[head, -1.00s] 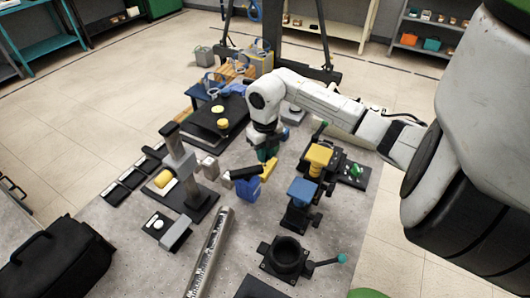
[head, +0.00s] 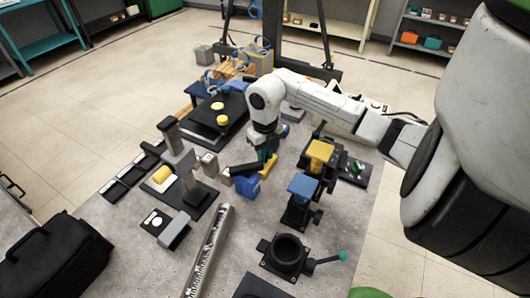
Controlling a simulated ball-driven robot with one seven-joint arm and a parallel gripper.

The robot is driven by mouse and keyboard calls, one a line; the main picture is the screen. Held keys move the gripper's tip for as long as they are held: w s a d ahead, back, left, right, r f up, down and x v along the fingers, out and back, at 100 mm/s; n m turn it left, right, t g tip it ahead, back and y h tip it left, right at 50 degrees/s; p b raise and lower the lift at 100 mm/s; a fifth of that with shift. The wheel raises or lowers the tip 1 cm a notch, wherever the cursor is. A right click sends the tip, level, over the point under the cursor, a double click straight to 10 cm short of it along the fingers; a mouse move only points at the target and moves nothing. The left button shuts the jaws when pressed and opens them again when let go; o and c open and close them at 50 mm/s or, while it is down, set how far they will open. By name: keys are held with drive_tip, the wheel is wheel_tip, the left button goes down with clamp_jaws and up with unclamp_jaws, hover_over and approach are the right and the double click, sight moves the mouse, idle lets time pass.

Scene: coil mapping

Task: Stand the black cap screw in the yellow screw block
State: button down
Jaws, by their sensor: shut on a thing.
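My gripper (head: 266,157) points down near the middle of the grey table, at the end of my white arm. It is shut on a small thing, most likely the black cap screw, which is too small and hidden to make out. A yellow piece (head: 268,168) sits right at the fingertips and may be the yellow screw block; I cannot tell whether the two touch. Another yellow block (head: 320,151) tops a black stand to the right of the gripper.
A blue piece (head: 246,186) and a black bar (head: 243,170) lie just left of the gripper. A blue-topped stand (head: 303,187) is front right. A grey post fixture (head: 190,178) stands left.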

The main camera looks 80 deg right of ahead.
drive_tip(key=shift+f+b, duration=0.35)
drive_tip(key=shift+f, duration=0.2)
idle(0.4)
drive_tip(key=c, duration=1)
unclamp_jaws()
drive_tip(key=shift+r, duration=0.2)
wheel_tip(320, 180, up, 10)
drive_tip(key=b, duration=0.1)
drive_tip(key=shift+r, duration=0.25)
